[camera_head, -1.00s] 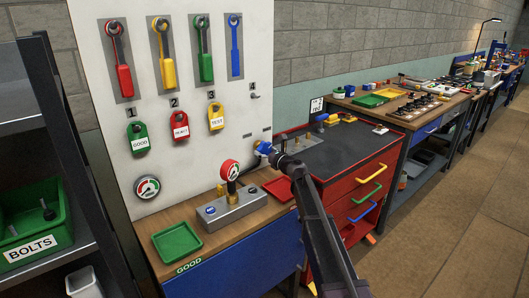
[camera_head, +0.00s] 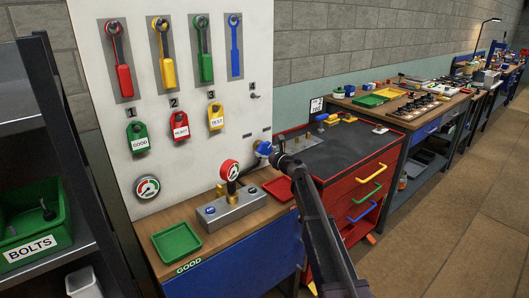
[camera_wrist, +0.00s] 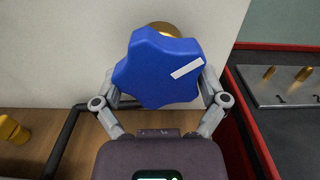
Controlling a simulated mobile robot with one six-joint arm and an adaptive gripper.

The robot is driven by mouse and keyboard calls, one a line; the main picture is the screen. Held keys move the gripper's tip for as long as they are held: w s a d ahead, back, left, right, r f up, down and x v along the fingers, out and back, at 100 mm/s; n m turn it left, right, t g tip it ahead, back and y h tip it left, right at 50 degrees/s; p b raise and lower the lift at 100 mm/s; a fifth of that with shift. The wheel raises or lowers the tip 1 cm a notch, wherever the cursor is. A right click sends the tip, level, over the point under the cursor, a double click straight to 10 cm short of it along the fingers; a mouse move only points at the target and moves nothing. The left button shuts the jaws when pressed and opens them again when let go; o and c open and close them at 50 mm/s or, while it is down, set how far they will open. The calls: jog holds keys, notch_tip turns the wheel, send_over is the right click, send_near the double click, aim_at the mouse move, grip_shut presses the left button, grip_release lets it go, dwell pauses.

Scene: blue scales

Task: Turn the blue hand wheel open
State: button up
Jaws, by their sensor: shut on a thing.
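The blue hand wheel (camera_wrist: 158,68) fills the middle of the wrist view, with a white stripe on its face tilted up to the right. A brass stem (camera_wrist: 160,27) shows behind its top. My gripper (camera_wrist: 158,88) is shut on the wheel, one finger at its left side and one at its right. In the head view the wheel (camera_head: 263,149) sits at the lower right of the white panel (camera_head: 215,140), partly hidden by my gripper (camera_head: 274,156).
A green tray (camera_head: 177,241) and a red tray (camera_head: 280,188) lie there too. A red tool cabinet (camera_head: 355,205) stands close on the right.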

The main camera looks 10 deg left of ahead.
jog(key=n, duration=0.6)
jog(key=shift+w+r, duration=0.1)
jog(key=n, duration=0.5)
jog(key=shift+d+r+n, duration=0.1)
jog(key=shift+n, duration=0.2)
jog(key=n, duration=0.5)
jog(key=shift+r+p, duration=0.15)
jog(key=shift+p, duration=0.15)
jog(key=n, duration=0.5)
jog(key=shift+r+n, duration=0.1)
jog(key=shift+n, duration=0.2)
jog(key=shift+d, duration=0.1)
jog(key=o, duration=0.8)
jog(key=shift+c, duration=0.2)
jog(key=v, duration=1.2)
